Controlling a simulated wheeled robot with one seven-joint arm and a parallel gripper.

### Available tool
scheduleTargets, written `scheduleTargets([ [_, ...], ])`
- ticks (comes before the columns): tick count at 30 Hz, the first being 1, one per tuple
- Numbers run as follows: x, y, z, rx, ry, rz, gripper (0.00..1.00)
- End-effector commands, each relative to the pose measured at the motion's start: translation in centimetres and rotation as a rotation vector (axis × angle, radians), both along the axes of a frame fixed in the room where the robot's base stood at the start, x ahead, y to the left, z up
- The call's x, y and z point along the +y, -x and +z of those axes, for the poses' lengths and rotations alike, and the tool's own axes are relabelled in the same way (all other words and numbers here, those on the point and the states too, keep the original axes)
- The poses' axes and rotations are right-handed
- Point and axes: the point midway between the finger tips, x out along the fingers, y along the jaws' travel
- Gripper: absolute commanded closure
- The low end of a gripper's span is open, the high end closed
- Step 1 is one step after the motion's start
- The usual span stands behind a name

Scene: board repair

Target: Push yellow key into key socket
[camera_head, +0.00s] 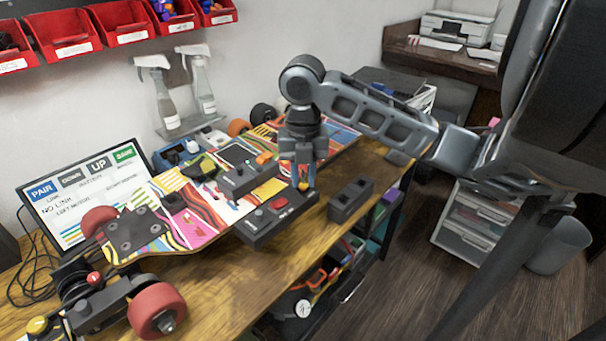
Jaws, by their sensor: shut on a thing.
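My gripper (302,180) points down over the right end of a black control box (247,228) on the workbench. It is shut on the yellow key (303,186), a small yellow piece that shows at the fingertips. The box has a red button (278,204) on its top, just left of the fingers. The key socket is not clearly visible; the fingers and key cover the box's right end. I cannot tell whether the key touches the box or is inside a socket.
A colourful skateboard deck (205,240) lies behind the box with electronics on it. A dark two-part block (350,200) stands right of the gripper, near the bench's edge. A screen (82,190), spray bottles (203,90) and red bins (65,35) are at the back and left.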

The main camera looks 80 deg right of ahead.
Motion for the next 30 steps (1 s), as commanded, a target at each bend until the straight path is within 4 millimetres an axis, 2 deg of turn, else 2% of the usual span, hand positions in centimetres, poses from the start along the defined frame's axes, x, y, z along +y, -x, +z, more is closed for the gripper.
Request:
scheduleTargets([
  [30,0.00,0.00,-0.91,0.000,0.000,0.000,1.00],
])
